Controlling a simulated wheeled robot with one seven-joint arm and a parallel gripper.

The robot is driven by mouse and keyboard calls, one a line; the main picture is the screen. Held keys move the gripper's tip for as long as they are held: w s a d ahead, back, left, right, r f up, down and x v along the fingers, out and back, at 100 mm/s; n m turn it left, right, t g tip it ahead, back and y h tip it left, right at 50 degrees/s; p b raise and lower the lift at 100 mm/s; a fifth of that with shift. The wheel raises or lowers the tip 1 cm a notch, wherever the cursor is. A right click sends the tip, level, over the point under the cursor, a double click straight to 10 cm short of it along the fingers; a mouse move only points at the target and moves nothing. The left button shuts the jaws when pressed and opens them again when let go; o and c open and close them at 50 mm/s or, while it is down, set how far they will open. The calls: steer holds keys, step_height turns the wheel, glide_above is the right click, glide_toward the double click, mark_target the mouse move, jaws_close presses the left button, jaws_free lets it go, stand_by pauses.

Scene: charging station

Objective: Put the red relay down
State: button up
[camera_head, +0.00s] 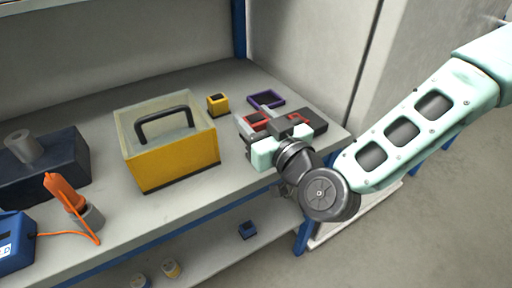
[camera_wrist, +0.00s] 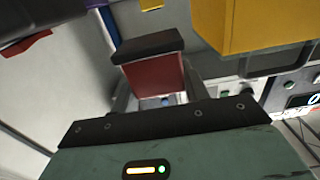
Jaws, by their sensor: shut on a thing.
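The red relay (camera_head: 255,122) is between the fingers of my gripper (camera_head: 257,130) near the right end of the workbench top (camera_head: 235,176). In the wrist view the red relay (camera_wrist: 156,78) shows a red body with a dark cap, with a grey finger on each side. My gripper is shut on it. The fingers hide part of the relay in the head view, and I cannot tell whether its underside touches the bench. A purple square frame (camera_head: 266,100) lies on the bench just behind it.
A yellow relay (camera_head: 218,104) stands behind and to the left. A yellow box (camera_head: 172,164) with a clear top and dark handle stands left of my gripper. A dark block with red parts (camera_head: 312,119) lies to the right. A blue part (camera_head: 247,230) sits on the lower shelf.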

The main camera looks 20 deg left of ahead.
steer(key=shift+f, duration=2.95)
steer(key=shift+f, duration=0.15)
steer(key=shift+f+b, duration=0.1)
steer(key=shift+b, duration=0.3)
steer(key=o, duration=1)
steer(key=shift+p+v, duration=4.5)
steer(key=shift+v, duration=4.25)
steer(key=shift+w+d, duration=0.1)
steer(key=shift+w, duration=0.05)
